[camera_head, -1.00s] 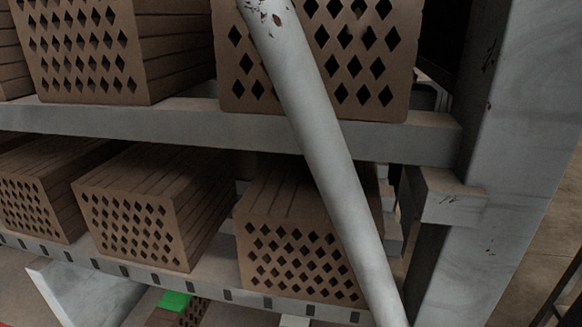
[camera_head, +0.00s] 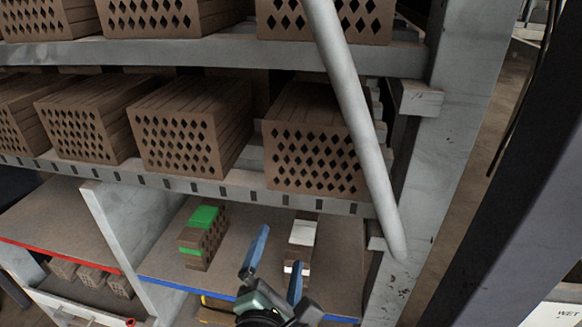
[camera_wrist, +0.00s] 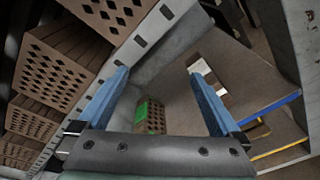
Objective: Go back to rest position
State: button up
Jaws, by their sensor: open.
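My gripper (camera_head: 275,268) is at the bottom centre of the head view, in front of the lower shelf with the blue edge. Its two blue fingers are spread apart, and nothing is between them. The gripper (camera_wrist: 160,88) also shows open in the wrist view. A brick with green markings (camera_head: 203,236) stands on the lower shelf, left of the gripper. It shows between and beyond the fingers in the wrist view (camera_wrist: 149,115).
Rows of hollow bricks (camera_head: 178,142) fill the rack shelves above. A grey diagonal pole (camera_head: 352,110) crosses the rack's front, and a thick upright (camera_head: 455,110) stands at right. A white divider (camera_head: 118,235) separates the blue-edged (camera_head: 190,286) and red-edged (camera_head: 60,252) bays.

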notch_tip(320, 180, up, 27)
jog(key=s+d+m+t, duration=0.2)
jog(key=m+t, duration=0.4)
jog(key=m, duration=0.9)
jog(key=s+r+m+t+y, duration=0.1)
jog(key=s+r+m, duration=0.3)
jog(key=r, duration=0.4)
jog(key=s+r+m+t+y, duration=0.1)
jog(key=s+r+m+t, duration=0.3)
jog(key=r, duration=0.4)
jog(key=shift+s+m, duration=0.7)
jog(key=shift+s, duration=0.35)
jog(key=shift+a, duration=0.1)
